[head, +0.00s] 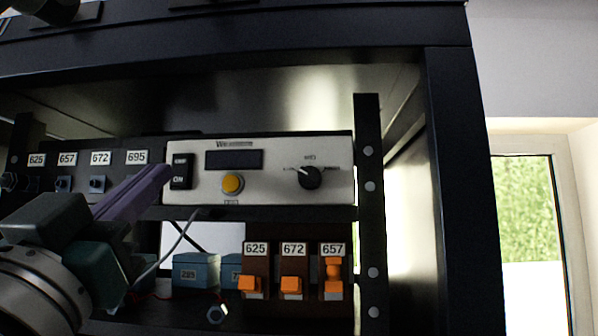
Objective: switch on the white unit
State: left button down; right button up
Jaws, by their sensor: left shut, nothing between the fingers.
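The white unit (275,191) sits on the upper shelf of a dark rack. Its front has a black rocker switch (181,171) with ON at the lower part, a dark blank display (234,160), a yellow button (232,184) and a black knob (309,177). My left gripper (165,172) comes in from the lower left, its purple fingers shut and empty. In the picture their tips are right beside the left edge of the rocker switch; I cannot tell whether they touch it. My right gripper is not in view.
Left of the unit is a dark panel with labels and small knobs (97,184). Below are orange switches (291,287) labelled 625, 672 and 657, blue boxes (197,272) and a loose cable (181,237). A rack post (370,220) stands at the right.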

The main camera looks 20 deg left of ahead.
aim_at(178, 176)
pick_arm(q)
jog(key=shift+w+a+f+p, duration=0.15)
jog(key=shift+w+p, duration=0.1)
jog(key=shift+w, duration=0.35)
jog(key=shift+w+a+f+p, duration=0.1)
jog(key=shift+w+a+p, duration=0.1)
jog(key=shift+w, duration=0.35)
jog(key=shift+w+f+t+b, duration=0.3)
jog(key=shift+f+b, duration=0.15)
jog(key=shift+b, duration=0.8)
jog(key=shift+r+y, duration=0.3)
jog(key=shift+r, duration=0.05)
